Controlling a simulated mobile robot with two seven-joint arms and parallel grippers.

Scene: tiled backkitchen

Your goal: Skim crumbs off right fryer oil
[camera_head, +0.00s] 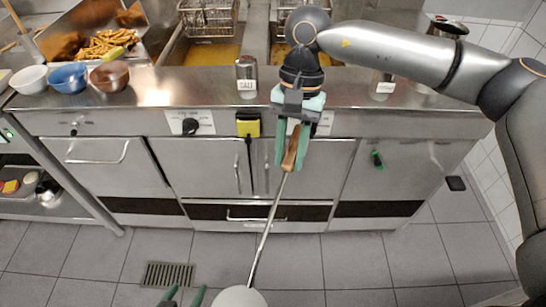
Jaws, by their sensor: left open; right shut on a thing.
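My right gripper (293,155) is in front of the counter, shut on the wooden handle (291,150) of a long skimmer. The skimmer's thin metal shaft (266,232) slopes down toward the bottom of the view. A pale round shape (240,297) lies at its lower end, cut off by the frame; I cannot tell whether it is the skimmer head. My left gripper (185,298) is open and empty at the bottom edge. The right fryer (283,55) holds yellow-brown oil at the back of the counter. My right arm hides much of it, and crumbs cannot be made out.
The left fryer (212,53) has a wire basket (208,18) over it. A salt shaker (246,72) stands at the counter edge near the fryers. Bowls (69,77) and a tray of fries (103,44) are at the left. The floor in front is open.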

